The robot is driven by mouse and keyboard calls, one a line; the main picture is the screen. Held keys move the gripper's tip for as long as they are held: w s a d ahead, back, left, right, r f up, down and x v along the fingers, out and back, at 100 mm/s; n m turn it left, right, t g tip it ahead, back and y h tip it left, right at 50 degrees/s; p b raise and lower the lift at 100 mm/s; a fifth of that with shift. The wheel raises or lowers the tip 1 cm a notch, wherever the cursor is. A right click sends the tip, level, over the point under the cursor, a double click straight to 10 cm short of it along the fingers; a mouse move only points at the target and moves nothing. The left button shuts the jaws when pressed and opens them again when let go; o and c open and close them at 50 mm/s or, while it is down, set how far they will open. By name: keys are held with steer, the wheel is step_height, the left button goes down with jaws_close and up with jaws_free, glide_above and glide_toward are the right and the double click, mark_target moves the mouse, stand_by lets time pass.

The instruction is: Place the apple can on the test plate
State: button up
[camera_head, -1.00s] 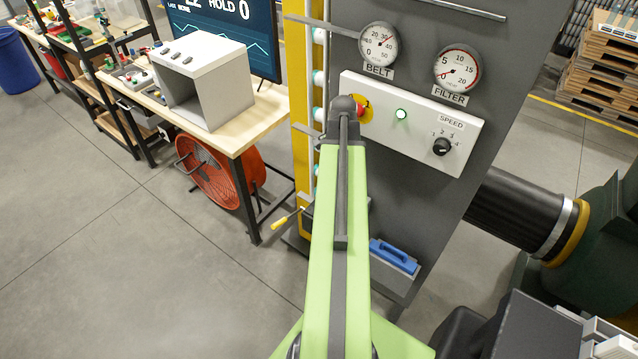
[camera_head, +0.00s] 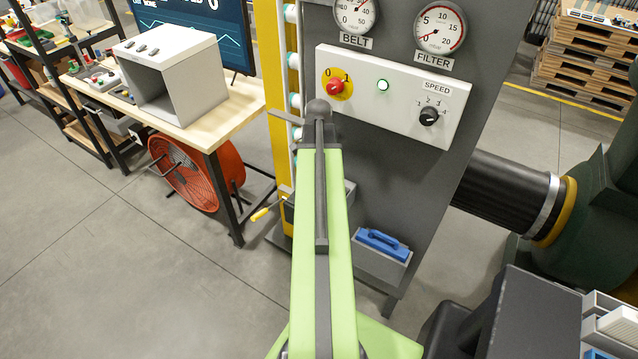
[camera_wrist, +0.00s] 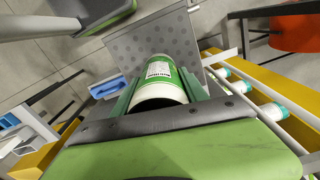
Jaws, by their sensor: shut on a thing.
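A green and white can (camera_wrist: 160,82) shows in the wrist view, held between the two green fingers of my gripper (camera_wrist: 158,84). I cannot read its label well enough to tell whether it is the apple can. A grey plate with dark dots (camera_wrist: 140,48) lies beyond the can in the wrist view and may be the test plate. The can overlaps it in the picture, and I cannot tell whether they touch. In the head view my green arm hides the gripper and the can.
A grey panel carries a white control box (camera_head: 392,100) and gauges (camera_head: 440,28). Several other cans (camera_wrist: 240,88) sit in a yellow-framed rack (camera_head: 272,60). A blue-handled tool (camera_head: 383,243) lies in a tray. A workbench (camera_head: 220,118) stands left, above an orange fan (camera_head: 195,172). Floor is clear at left.

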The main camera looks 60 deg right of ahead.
steer(key=shift+f, duration=0.4)
steer(key=o, duration=1.3)
step_height(320, 180, up, 13)
steer(key=p, duration=1.2)
steer(key=shift+f+p, duration=0.15)
steer(key=shift+p, duration=0.25)
steer(key=shift+f, duration=0.15)
